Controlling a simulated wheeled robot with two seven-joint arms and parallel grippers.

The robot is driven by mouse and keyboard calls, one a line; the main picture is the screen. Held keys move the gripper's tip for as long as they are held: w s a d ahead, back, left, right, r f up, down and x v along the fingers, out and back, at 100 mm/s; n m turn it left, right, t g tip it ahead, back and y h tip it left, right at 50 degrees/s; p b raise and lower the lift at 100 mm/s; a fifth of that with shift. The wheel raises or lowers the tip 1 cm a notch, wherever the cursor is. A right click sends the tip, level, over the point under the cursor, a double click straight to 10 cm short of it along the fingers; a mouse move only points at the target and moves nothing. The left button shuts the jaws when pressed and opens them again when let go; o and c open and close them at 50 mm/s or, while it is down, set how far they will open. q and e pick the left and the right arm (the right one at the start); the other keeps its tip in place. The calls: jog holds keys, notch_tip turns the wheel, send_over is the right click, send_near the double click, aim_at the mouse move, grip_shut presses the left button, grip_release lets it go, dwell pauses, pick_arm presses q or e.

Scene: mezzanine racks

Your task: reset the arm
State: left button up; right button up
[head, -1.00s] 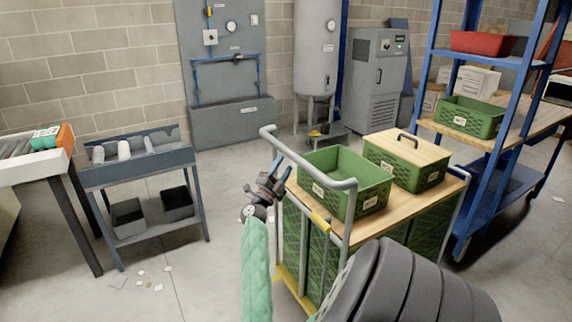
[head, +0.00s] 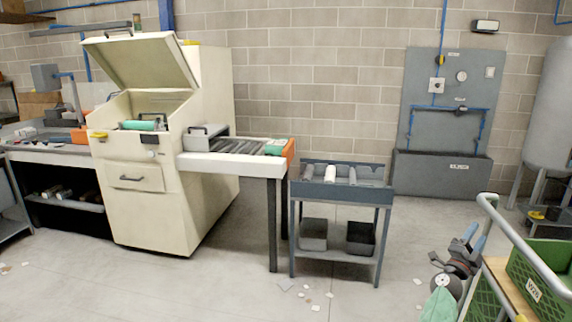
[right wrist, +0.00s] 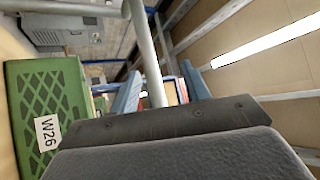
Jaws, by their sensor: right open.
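My right gripper (head: 475,236) is at the lower right of the head view, beside the grey rail of a cart. It is open, with blue-grey fingers pointing up. In the right wrist view its two fingers (right wrist: 160,90) stand apart, and the grey cart rail (right wrist: 146,50) shows between them. I cannot tell how near the rail is to the fingers. Nothing is seen held. My left gripper is in neither view.
The cart's rail (head: 530,250) and a green crate (head: 540,280), labelled W26, are close right of the gripper. A blue-grey stand (head: 342,192) and a cream machine (head: 150,205) with raised lid are left. Open floor with scraps lies between.

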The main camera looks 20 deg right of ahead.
jog(key=w+a+r+n+t+y, duration=0.2)
jog(key=w+a+n+t+y, duration=0.9)
jog(key=w+a+n+y, duration=0.5)
jog(key=s+a+f+n+g+y, duration=0.1)
jog(key=a+f+n+g+y, duration=0.25)
jog(key=a, duration=0.55)
jog(key=s+a+f+n+g+y, duration=0.15)
jog(key=a+f+n, duration=0.25)
jog(key=a, duration=0.5)
jog(key=s+a+f+n+g+y, duration=0.1)
jog(key=s+a+f+n+g, duration=0.1)
jog(key=s+a+f, duration=0.45)
jog(key=s+a+f+n+g+y, duration=0.1)
jog(key=s+a+f+g, duration=0.25)
jog(key=s+a, duration=0.55)
jog(key=s+a+f+n+g+y, duration=0.15)
jog(key=s+a+f, duration=0.4)
jog(key=a, duration=0.55)
jog(key=s+a+f+n+g, duration=0.1)
jog(key=s+a+f+g, duration=0.1)
jog(key=s+f, duration=0.3)
jog(key=s+a+f+g, duration=0.2)
jog(key=s+a+f, duration=0.2)
jog(key=s, duration=0.9)
jog(key=shift+a+f+n+p, duration=0.15)
jog(key=shift+f+n+p, duration=0.25)
jog(key=shift+f, duration=0.05)
